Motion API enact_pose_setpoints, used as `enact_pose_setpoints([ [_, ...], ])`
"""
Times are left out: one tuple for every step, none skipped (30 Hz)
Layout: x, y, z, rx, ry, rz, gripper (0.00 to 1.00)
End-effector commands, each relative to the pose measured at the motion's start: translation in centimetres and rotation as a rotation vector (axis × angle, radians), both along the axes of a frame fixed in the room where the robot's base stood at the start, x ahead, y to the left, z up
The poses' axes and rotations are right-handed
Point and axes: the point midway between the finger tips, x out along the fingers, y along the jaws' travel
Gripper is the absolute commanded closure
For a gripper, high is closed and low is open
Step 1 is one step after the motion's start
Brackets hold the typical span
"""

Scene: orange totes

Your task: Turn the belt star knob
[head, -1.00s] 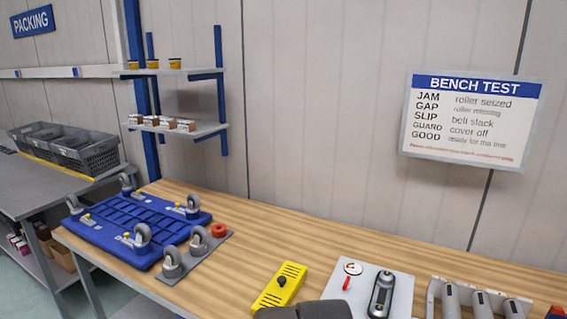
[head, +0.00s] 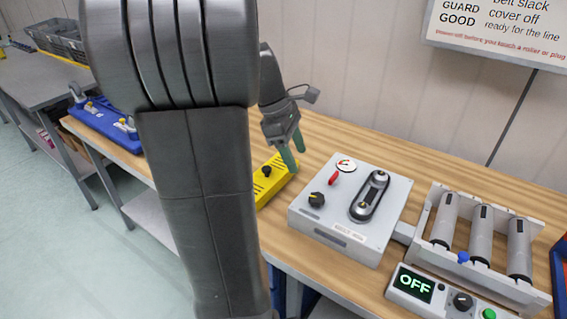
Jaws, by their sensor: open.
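A grey belt box (head: 336,244) sits on the wooden bench. A black knob (head: 316,199), which looks lobed, is at its left front. A dark oval belt (head: 370,195) runs around two small pulleys on its top. A red pointer lever (head: 334,178) and a white round gauge (head: 346,165) are behind the knob. My gripper (head: 294,153) is open, with green fingers pointing down. It is behind and left of the knob, apart from it, and appears above the far end of the yellow cover (head: 272,187). No object shows between the fingers.
The yellow cover has its own black knob (head: 266,171). A roller rack (head: 428,225) and a control panel reading OFF (head: 409,283) stand right of the box. A blue caster tray (head: 98,120) is at left, partly behind my arm. The bench behind the box is clear.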

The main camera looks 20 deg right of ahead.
Motion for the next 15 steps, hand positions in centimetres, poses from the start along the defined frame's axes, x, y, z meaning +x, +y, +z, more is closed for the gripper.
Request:
enact_pose_setpoints([
  [0.4,-0.4,-0.1,-0.004,0.014,0.016,0.39],
  [0.6,-0.5,0.0,-0.006,0.020,0.023,0.39],
  [0.7,-0.7,0.0,-0.007,0.026,0.032,0.39],
  [0.7,-0.8,-0.1,-0.009,0.029,0.035,0.39],
  [0.6,-0.9,-0.3,-0.009,0.031,0.036,0.39],
  [0.6,-1.0,-0.6,-0.009,0.031,0.037,0.39],
  [0.5,-1.1,-0.9,-0.009,0.031,0.037,0.39],
  [0.4,-1.3,-1.3,-0.008,0.033,0.035,0.39],
  [0.2,-1.5,-1.9,-0.008,0.033,0.035,0.39],
  [0.1,-1.7,-2.4,-0.008,0.032,0.035,0.39],
  [0.0,-1.9,-3.0,-0.007,0.033,0.035,0.39],
  [-0.2,-2.1,-3.8,-0.007,0.033,0.035,0.39],
  [-0.3,-2.3,-4.4,-0.006,0.033,0.035,0.39],
  [-0.5,-2.6,-5.0,-0.006,0.033,0.034,0.39],
  [-0.7,-2.9,-5.9,-0.006,0.033,0.033,0.39],
])
